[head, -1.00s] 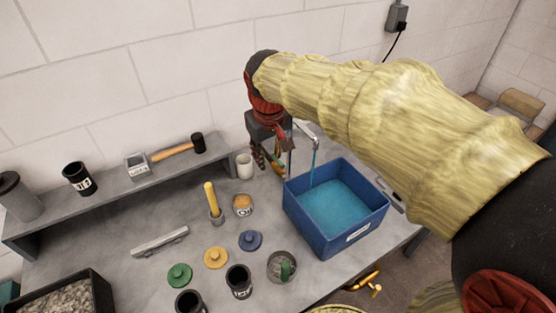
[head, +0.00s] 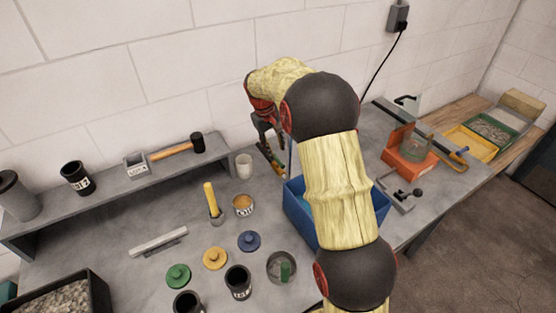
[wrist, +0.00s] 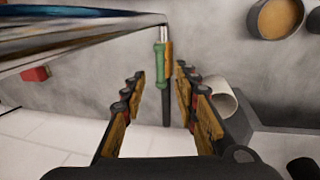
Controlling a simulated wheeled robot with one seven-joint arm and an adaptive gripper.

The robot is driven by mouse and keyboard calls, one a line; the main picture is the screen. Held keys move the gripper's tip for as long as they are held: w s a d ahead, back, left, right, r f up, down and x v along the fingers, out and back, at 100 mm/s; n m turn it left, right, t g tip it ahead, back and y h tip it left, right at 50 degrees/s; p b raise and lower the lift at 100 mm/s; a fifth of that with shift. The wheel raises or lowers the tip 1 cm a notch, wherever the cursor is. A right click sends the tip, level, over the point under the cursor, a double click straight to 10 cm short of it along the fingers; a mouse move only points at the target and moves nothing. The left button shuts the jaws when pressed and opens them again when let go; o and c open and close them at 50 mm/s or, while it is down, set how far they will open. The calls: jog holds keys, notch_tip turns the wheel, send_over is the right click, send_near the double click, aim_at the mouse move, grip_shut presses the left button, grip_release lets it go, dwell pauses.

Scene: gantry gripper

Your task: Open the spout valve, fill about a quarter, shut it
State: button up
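The blue tub (head: 299,222) stands on the bench, mostly hidden behind my arm; only a sliver of the blue liquid inside shows. The spout is hidden by my arm in the head view. In the wrist view a shiny metal pipe (wrist: 75,38), apparently the spout, crosses the upper left. A green-and-orange piece with a dark rod, apparently the valve lever (wrist: 161,60), shows between my fingers with gaps on both sides. My gripper (head: 270,155) is open by the wall; it also shows in the wrist view (wrist: 160,75). Whether liquid is flowing cannot be told.
A white cup (head: 244,165) stands close left of my gripper. Left of the tub are an orange-filled can (head: 243,205), a yellow-handled tool (head: 211,198), lids and dark mugs. A shelf (head: 115,190) runs along the wall.

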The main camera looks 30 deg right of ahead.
aim_at(278, 160)
jog(key=f, duration=0.3)
jog(key=d+f+b, duration=0.1)
jog(key=f, duration=0.2)
jog(key=shift+d+f, duration=0.15)
jog(key=shift+f, duration=0.1)
jog(key=shift+c, duration=1)
grip_shut()
